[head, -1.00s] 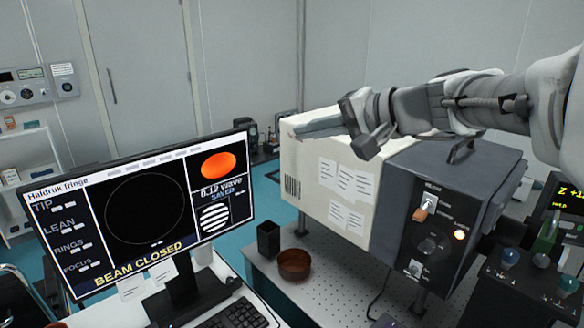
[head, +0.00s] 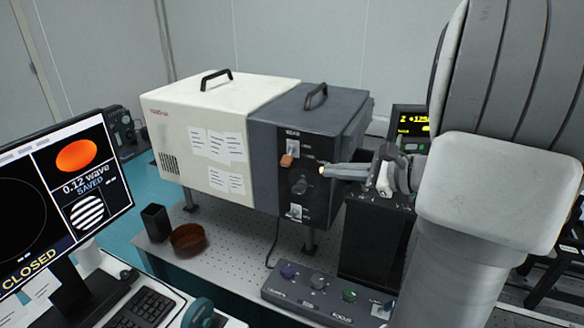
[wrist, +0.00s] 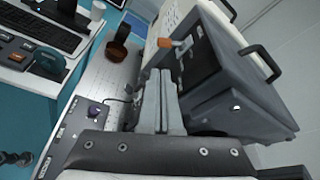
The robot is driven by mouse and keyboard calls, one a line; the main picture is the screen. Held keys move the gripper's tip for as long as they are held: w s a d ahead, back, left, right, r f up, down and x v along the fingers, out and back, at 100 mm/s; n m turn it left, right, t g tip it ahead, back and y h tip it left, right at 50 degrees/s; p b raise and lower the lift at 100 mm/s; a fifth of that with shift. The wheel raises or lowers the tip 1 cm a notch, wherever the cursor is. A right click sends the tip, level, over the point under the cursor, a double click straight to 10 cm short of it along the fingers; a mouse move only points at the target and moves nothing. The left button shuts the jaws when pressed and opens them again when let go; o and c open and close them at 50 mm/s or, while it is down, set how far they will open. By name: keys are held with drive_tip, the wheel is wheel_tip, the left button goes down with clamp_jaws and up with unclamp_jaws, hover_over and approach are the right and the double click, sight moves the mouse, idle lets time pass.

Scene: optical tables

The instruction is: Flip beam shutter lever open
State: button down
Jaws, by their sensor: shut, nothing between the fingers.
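The beam shutter lever (head: 287,160) has an orange handle, hanging low on its pale plate. It is at the upper left of the black control panel (head: 308,207) on the grey end of a box instrument. It also shows in the wrist view (wrist: 182,43), beyond my fingertips. My gripper (head: 324,171) is shut and empty. Its fingertips are in front of the panel, right of the lever and slightly lower, near a dark knob (head: 299,187). In the wrist view the closed fingers (wrist: 158,74) appear apart from the lever.
The monitor (head: 65,195) shows "CLOSED" at its lower edge. A brown bowl (head: 188,238) and black cup (head: 156,222) stand on the perforated table (head: 232,255). A knob box (head: 325,300) is at the front. The cream housing (head: 205,120) lies left of the panel.

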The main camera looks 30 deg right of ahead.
sight(286, 161)
drive_tip(key=x, duration=1)
drive_tip(key=shift+w, duration=0.1)
